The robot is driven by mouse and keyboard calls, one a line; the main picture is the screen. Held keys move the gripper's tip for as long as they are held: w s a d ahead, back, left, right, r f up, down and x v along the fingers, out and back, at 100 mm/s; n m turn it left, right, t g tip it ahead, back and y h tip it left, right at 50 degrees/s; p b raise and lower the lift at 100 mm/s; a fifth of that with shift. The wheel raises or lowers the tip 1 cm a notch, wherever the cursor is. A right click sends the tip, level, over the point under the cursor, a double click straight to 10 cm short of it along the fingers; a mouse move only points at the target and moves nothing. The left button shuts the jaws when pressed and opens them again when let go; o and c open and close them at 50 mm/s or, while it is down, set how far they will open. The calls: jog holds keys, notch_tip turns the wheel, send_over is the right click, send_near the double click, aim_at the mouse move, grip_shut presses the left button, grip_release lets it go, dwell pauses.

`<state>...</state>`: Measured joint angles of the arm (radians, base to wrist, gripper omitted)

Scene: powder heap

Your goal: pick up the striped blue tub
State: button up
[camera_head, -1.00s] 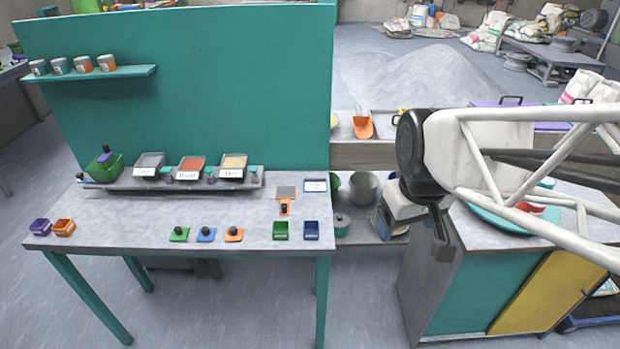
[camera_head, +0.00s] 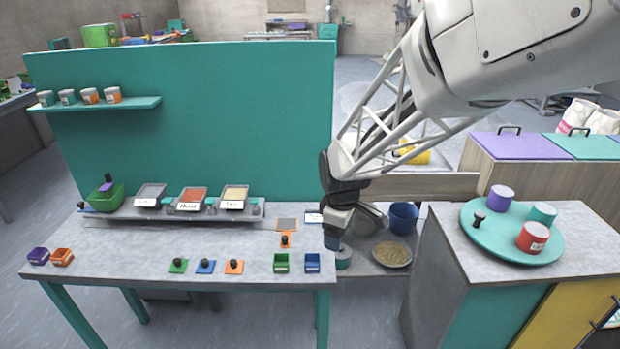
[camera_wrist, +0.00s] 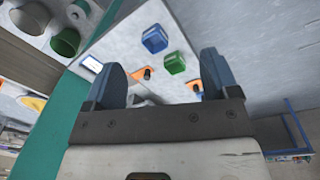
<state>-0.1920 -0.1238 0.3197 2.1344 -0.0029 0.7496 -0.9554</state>
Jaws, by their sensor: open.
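A small blue tub (camera_head: 312,262) stands at the front right corner of the grey workbench, right of a green tub (camera_head: 281,263). Stripes on it are too small to make out. My gripper (camera_head: 334,243) hangs pointing down just right of the bench's right end, beside and above the blue tub, apart from it. In the wrist view the blue tub (camera_wrist: 154,38) and green tub (camera_wrist: 175,62) show beyond and between my open, empty fingers (camera_wrist: 163,80).
Green, blue and orange handled tools (camera_head: 205,266) lie left of the tubs. Purple and orange tubs (camera_head: 62,257) stand at the bench's left end. A teal panel (camera_head: 180,110) rises behind. A cabinet with a turntable (camera_head: 480,235) stands right.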

aim_at(312, 261)
jog(key=w+a+f+n, duration=0.4)
jog(key=w+a+f, duration=0.2)
jog(key=f, duration=0.4)
jog(key=shift+w+n+g, duration=0.3)
jog(key=shift+n+g, duration=0.1)
jog(key=shift+a+f, duration=0.1)
jog(key=shift+f, duration=1.25)
jog(key=shift+f, duration=0.15)
jog(key=shift+f, duration=2.45)
jog(key=c, duration=1)
